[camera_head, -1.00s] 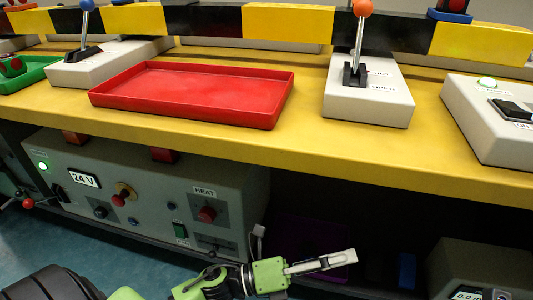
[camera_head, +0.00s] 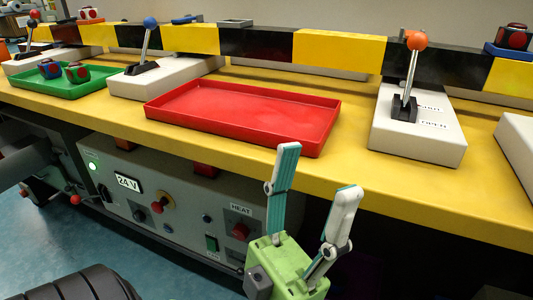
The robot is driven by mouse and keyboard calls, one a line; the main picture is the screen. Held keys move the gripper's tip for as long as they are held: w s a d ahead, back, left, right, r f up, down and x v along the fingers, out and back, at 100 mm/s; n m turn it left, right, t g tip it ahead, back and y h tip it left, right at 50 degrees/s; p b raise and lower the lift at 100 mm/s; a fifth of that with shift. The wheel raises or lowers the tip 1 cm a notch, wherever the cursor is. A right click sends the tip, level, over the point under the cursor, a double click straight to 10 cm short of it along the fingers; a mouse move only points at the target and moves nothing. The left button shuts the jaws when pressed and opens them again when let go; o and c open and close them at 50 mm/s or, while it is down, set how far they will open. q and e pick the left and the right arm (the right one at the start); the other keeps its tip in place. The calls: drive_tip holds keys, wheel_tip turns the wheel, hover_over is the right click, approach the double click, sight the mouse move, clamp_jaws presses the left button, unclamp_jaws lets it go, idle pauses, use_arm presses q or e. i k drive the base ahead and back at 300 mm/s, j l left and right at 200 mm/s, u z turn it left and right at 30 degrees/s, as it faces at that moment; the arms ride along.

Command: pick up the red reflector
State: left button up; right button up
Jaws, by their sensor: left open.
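My left gripper (camera_head: 317,172) is open and empty, its two fingers pointing up in front of the yellow bench's front edge. My right gripper is not in view. Two small red blocks with round coloured faces, one (camera_head: 77,72) and another (camera_head: 50,69), sit in the green tray at the left. A similar dark red block (camera_head: 514,37) sits on a blue base at the far right, and a red piece with white spots (camera_head: 89,14) is at the back left. I cannot tell which is the red reflector.
An empty red tray (camera_head: 325,142) stands on the yellow bench (camera_head: 350,185), beyond my left gripper. The green tray (camera_head: 100,84) is left of it. Lever boxes stand at left (camera_head: 160,88) and right (camera_head: 440,150). A striped black-and-yellow beam (camera_head: 340,49) runs behind.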

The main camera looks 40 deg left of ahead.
sight(210, 172)
drive_tip(key=u, duration=1.7)
drive_tip(key=i+j+z, duration=0.15)
drive_tip(key=j+z, duration=0.2)
drive_tip(key=j, duration=1.35)
drive_tip(key=j+z, duration=0.35)
drive_tip(key=j, duration=1.35)
